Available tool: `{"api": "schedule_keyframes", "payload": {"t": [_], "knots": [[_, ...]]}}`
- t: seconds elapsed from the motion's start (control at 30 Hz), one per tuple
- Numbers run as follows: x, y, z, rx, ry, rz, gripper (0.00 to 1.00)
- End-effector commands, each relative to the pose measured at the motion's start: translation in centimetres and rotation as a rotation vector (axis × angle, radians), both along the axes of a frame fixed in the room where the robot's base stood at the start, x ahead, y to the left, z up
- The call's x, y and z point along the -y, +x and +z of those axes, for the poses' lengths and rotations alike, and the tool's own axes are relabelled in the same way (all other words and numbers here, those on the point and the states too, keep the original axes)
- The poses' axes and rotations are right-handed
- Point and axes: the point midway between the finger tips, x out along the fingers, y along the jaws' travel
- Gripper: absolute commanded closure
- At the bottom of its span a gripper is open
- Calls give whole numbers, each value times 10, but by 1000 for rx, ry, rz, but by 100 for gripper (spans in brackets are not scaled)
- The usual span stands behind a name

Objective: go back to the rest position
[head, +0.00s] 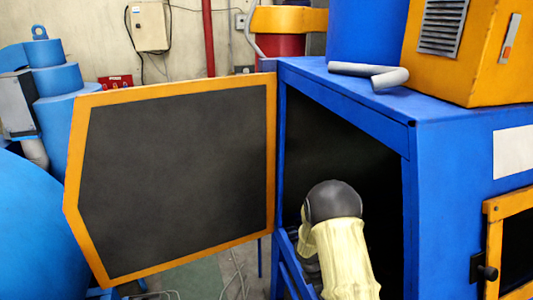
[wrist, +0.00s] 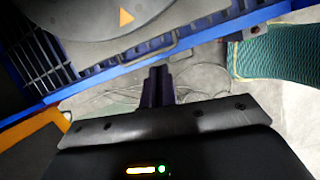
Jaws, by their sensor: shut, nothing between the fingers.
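My gripper (wrist: 158,84) shows in the wrist view as two dark fingers pressed together with nothing between them. It points toward a blue frame edge (wrist: 140,66) and the grey floor. In the head view my cream-covered arm, with its dark rounded joint, is in front of the dark opening of the blue blaster cabinet (head: 340,83). The gripper itself is hidden there. The cabinet's door (head: 180,175), dark with an orange border, stands open to the left.
In the wrist view a round grey plate (wrist: 100,18) with an orange triangle lies beyond the blue edge. A green mat (wrist: 277,50) is at right. In the head view a large blue tank (head: 35,235) stands left of the door. An orange box (head: 460,55) sits atop the cabinet.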

Motion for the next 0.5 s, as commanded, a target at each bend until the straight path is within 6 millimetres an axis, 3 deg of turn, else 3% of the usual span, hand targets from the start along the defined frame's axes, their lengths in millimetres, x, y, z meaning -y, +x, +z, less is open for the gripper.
{"api": "schedule_keyframes", "payload": {"t": [0.2, 0.5], "knots": [[-9, -35, 65, 118, 114, -354, 100], [-24, -103, 137, 253, 279, -866, 100]]}}
